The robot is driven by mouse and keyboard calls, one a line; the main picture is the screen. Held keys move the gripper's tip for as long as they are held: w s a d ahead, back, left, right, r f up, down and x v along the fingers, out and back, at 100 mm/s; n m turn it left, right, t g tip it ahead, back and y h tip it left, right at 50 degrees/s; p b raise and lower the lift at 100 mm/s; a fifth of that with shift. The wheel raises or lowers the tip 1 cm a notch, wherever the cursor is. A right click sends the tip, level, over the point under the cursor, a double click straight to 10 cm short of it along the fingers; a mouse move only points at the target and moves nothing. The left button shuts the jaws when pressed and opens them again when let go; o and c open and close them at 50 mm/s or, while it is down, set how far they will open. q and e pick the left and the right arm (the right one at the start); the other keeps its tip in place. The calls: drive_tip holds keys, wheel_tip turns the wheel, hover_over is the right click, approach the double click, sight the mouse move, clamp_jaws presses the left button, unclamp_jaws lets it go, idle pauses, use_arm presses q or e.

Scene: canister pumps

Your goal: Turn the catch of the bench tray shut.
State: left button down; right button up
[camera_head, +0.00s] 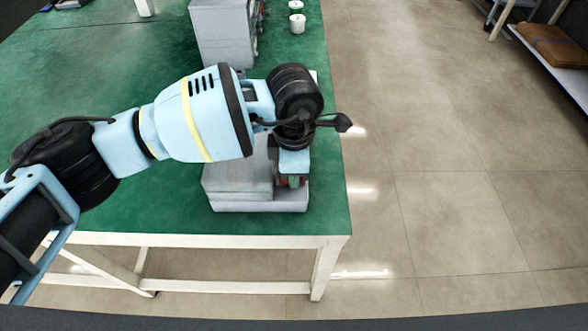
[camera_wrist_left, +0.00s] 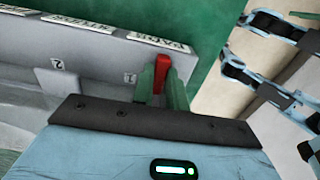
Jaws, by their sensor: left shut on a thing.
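The grey bench tray (camera_head: 235,192) sits near the front right corner of the green bench. Its grey wall (camera_wrist_left: 95,50) shows in the left wrist view, with white labels and the numbers 1 and 2. A red catch (camera_wrist_left: 161,68) stands at the end of that wall, beside the 1. My left gripper (camera_head: 294,182) reaches down at the tray's right end. In the wrist view its green fingers (camera_wrist_left: 162,88) are closed on the red catch from both sides. The catch's lower part is hidden between the fingers. My right gripper is not in view.
A second grey box (camera_head: 222,35) stands farther back on the green bench (camera_head: 120,80). Two white cups (camera_head: 297,23) stand near the bench's right edge. Open floor (camera_head: 430,180) lies to the right, and a shelf with a brown board (camera_head: 555,45) is at the far right.

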use_arm(q)
drive_tip(key=shift+r, duration=0.1)
drive_tip(key=c, duration=1.7)
unclamp_jaws()
wheel_tip(320, 180, up, 8)
drive_tip(key=shift+f, duration=0.1)
